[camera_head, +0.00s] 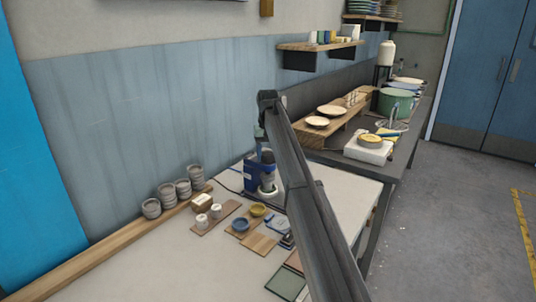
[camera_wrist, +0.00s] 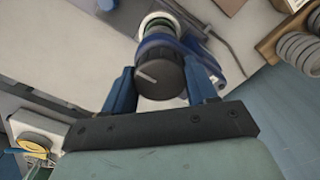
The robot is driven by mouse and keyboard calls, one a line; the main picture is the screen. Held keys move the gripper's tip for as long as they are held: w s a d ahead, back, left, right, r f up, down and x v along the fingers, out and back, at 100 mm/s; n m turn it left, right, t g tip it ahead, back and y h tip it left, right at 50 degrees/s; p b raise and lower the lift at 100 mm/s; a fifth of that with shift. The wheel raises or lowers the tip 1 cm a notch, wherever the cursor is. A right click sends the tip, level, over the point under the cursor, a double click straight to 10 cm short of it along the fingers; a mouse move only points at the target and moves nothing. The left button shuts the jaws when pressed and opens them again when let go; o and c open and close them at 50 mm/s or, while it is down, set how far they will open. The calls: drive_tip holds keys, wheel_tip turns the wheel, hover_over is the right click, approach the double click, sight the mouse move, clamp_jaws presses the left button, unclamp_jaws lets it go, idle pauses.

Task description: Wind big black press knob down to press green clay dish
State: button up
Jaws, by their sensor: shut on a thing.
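The big black press knob (camera_wrist: 161,74) has a pale pointer line and sits between the two blue fingers of my gripper (camera_wrist: 160,82) in the wrist view. The gripper is shut on the knob, one finger on each side. The blue press (camera_head: 251,180) stands on the pale table in the head view, partly behind my dark arm. In the wrist view, a round pale-and-green shape (camera_wrist: 158,22) shows past the knob, at the press base; I cannot tell how much of it is the green clay dish. The knob mostly hides it.
Stacked grey cups (camera_head: 168,193) stand on a wooden plank to the left. Wooden boards with small bowls (camera_head: 241,224) lie in front of the press. A side counter (camera_head: 392,160) with pots and plates is at the right. The table's front left is clear.

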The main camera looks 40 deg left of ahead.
drive_tip(key=c, duration=0.4)
drive_tip(key=shift+m, duration=0.4)
drive_tip(key=m, duration=0.3)
drive_tip(key=shift+m, duration=0.4)
drive_tip(key=m, duration=0.9)
drive_tip(key=shift+m, duration=0.4)
drive_tip(key=m, duration=0.5)
drive_tip(key=shift+m, duration=0.4)
